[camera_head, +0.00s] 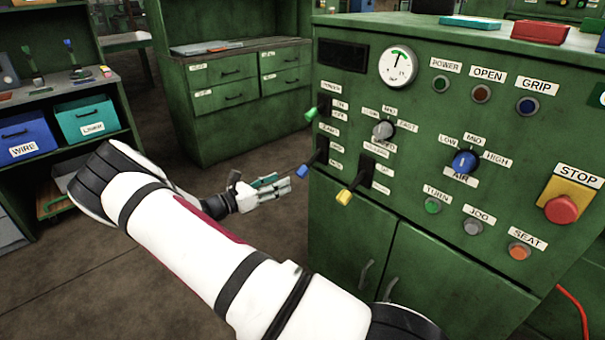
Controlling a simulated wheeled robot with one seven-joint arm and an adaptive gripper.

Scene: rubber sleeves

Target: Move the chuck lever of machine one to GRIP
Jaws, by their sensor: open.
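The green machine panel (420,175) fills the right side. Three levers stick out from slots at its left: one with a green knob (311,115), one with a blue knob (302,171) and one with a yellow knob (344,197). The blue and yellow knobs hang low. The small plates beside the levers are too blurred to tell which is the chuck lever. The GRIP lamp (527,106) is dark blue and the OPEN lamp (481,94) dark red. My gripper (281,188) is open and empty, just left of and slightly below the blue knob, seemingly apart from it.
Two selector knobs (383,130) (464,162), several buttons and a red STOP button (561,209) are on the panel. Cabinet doors with handles (366,274) are below. A green drawer cabinet (240,85) and a shelf with bins (85,117) stand behind. Floor (150,285) is clear at left.

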